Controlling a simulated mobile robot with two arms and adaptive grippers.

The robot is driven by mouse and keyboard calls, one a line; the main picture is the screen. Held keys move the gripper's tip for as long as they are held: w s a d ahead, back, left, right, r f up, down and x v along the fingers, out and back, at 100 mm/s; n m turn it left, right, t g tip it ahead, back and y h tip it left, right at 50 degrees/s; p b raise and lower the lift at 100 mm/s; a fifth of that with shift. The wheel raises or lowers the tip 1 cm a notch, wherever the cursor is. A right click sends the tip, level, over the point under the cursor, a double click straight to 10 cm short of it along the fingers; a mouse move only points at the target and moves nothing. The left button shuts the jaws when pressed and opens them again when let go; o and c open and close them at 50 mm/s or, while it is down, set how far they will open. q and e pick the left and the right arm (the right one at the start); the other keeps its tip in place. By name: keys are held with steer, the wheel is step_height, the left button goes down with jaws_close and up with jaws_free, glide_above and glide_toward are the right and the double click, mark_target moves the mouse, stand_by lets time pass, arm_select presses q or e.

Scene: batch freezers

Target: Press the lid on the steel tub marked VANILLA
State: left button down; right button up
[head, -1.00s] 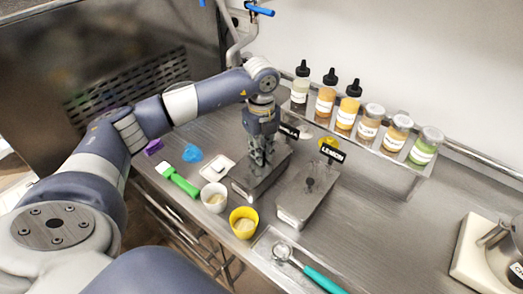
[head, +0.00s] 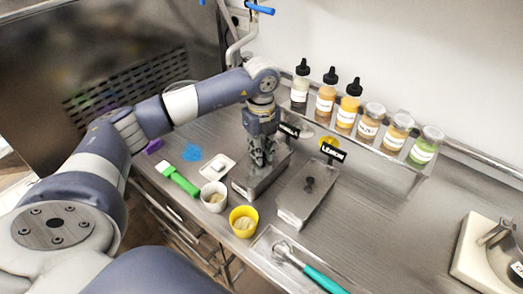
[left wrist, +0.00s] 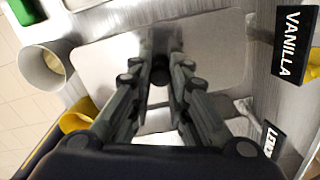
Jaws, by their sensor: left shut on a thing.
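The steel tub marked VANILLA (head: 244,190) stands on the counter under my left gripper (head: 262,162), its black label (head: 289,131) behind it. The label reads clearly in the left wrist view (left wrist: 292,42). A flat grey lid (left wrist: 105,58) lies at the tub's top. My left gripper points down, with its fingers (left wrist: 160,75) shut on the lid's dark knob (left wrist: 161,70). The fingers hide part of the knob and lid. I cannot tell whether the lid is fully seated all around. My right gripper is not in view.
The lidded LEMON tub (head: 307,193) stands close at right. Several bottles and jars (head: 350,110) line the back rack.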

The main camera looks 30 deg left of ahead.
arm_select(q)
steer(key=c, duration=1.4)
jaws_free()
steer(key=shift+c, duration=0.2)
steer(key=shift+o, duration=0.2)
steer(key=o, duration=0.4)
steer(key=shift+o, duration=0.2)
steer(key=shift+r, duration=0.1)
steer(key=shift+r+p, duration=2.4)
steer(key=shift+r, duration=1.05)
